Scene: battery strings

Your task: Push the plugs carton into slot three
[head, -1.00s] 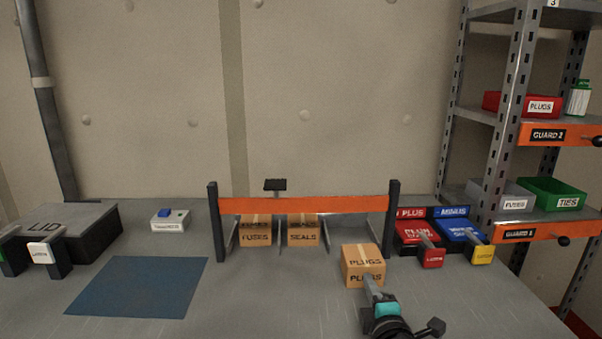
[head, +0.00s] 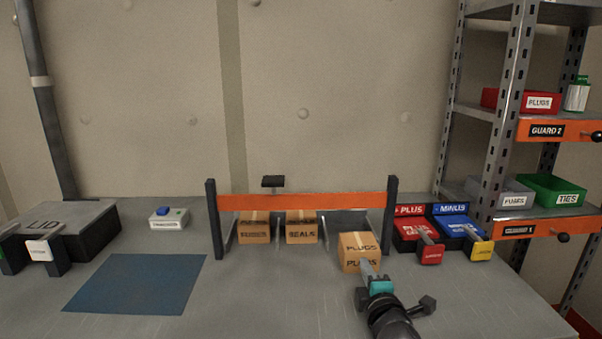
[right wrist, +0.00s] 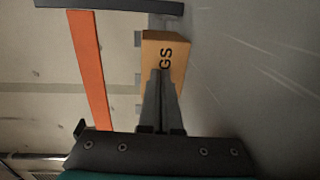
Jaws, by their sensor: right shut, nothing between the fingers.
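The plugs carton (head: 358,252) is a brown box with PLUGS printed on it. It stands at the front of the third slot, the right-hand bay under the orange bar (head: 300,202), with part of it still in front of the bay. My right gripper (head: 368,268) is shut and empty, its fingertips at the carton's front face. In the right wrist view the shut fingers (right wrist: 162,85) overlap the carton (right wrist: 163,58); exact contact is hard to tell. The fuses carton (head: 254,229) and the seals carton (head: 301,228) sit in the other two slots. My left gripper is not in view.
Right of the rack's dark post (head: 390,218) are the red PLUS block (head: 411,228) and blue MINUS block (head: 456,226). A blue mat (head: 138,283) and a LID box (head: 62,219) lie left. Shelves with bins stand at right.

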